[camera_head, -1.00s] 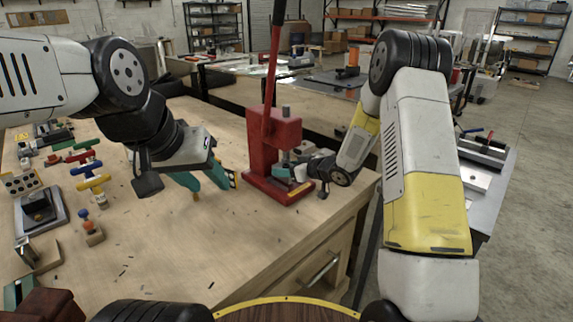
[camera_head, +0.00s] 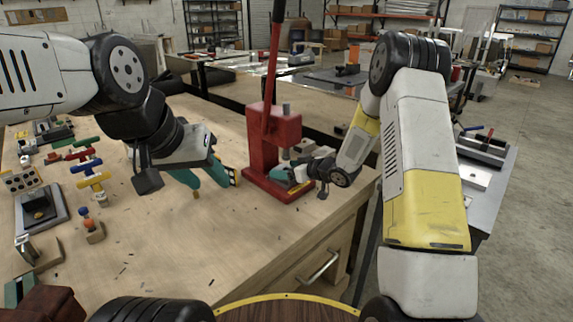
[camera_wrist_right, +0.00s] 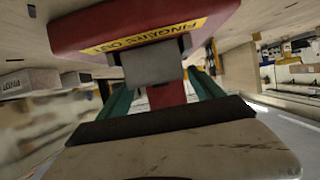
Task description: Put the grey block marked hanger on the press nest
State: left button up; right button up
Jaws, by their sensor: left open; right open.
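The red press (camera_head: 272,140) stands near the right end of the bench. In the right wrist view its red base (camera_wrist_right: 85,25) has a yellow label. A plain grey block (camera_wrist_right: 150,66) is against the base, between two dark side pieces; it may be the hanger block on the nest, but no marking shows. My right gripper (camera_head: 287,175) is low at the press base. Its teal fingers (camera_wrist_right: 160,92) are open, one on each side of the grey block; I cannot tell whether they touch it. My left gripper (camera_head: 212,185) is open and empty over the bench, left of the press.
Colored parts (camera_head: 90,170), a grey fixture (camera_head: 40,215) and a small wooden piece (camera_head: 94,232) are on the left of the bench. In the wrist view, a lettered grey block (camera_wrist_right: 28,83) lies at left. The bench (camera_head: 190,250) is mostly clear in front.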

jog(key=shift+r, duration=0.45)
jog(key=s+d+r+m+t+h, duration=0.1)
jog(key=s+d+r+m+h, duration=0.6)
jog(key=s+d+r, duration=1)
jog(key=s+a+r+g, duration=0.1)
jog(key=s+r+g, duration=0.1)
jog(key=s, duration=0.8)
jog(key=s+a+r+m+g, duration=0.1)
jog(key=s+r+g, duration=0.1)
jog(key=s, duration=0.9)
jog(key=shift+s+a, duration=0.15)
jog(key=shift+a, duration=0.25)
